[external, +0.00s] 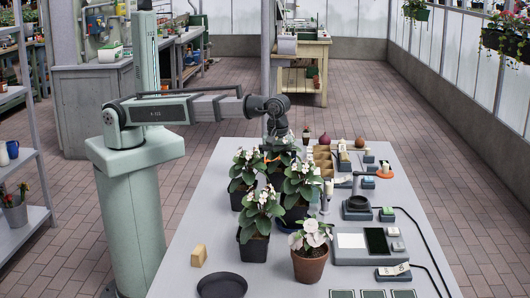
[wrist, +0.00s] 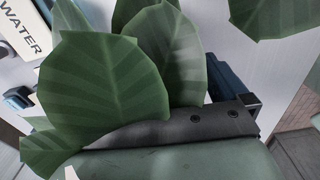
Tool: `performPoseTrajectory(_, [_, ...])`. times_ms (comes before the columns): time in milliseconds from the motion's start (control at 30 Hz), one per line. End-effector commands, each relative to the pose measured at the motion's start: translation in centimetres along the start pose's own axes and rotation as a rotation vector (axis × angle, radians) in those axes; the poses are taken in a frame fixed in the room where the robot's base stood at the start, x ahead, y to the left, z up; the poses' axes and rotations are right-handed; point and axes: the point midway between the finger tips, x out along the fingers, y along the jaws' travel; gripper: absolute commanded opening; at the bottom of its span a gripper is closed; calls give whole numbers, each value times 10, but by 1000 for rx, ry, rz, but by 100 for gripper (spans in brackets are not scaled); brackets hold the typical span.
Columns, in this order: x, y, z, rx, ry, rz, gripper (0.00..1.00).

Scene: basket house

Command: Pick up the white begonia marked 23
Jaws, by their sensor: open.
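Several white-flowered plants with broad green leaves stand grouped on the table in dark pots, including one at the front (external: 256,215), one at the right (external: 302,182) and one at the left (external: 245,172). Another white-flowered plant (external: 311,238) stands in a terracotta pot in front. No number 23 is legible, so I cannot tell which plant bears it. My gripper (external: 280,152) is open, low over the rear of the group, among the foliage. In the wrist view, large leaves (wrist: 105,85) cover much of the picture and hide the fingertips; nothing is seen held.
A dark saucer (external: 222,286) and a small wooden block (external: 198,256) lie at the table's front left. A grey device with a dark panel (external: 376,240), a dark ring stand (external: 357,205) and small boxes occupy the right side. A label reading WATER (wrist: 25,28) shows in the wrist view.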

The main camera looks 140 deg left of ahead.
Motion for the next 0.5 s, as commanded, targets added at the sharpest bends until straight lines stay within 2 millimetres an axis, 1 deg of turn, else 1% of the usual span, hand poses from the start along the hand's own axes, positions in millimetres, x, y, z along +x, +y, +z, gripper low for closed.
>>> performPoseTrajectory(167, [9,0,-2,0,0,-1,100])
performPoseTrajectory(500, [46,0,-6,1,1,0,100])
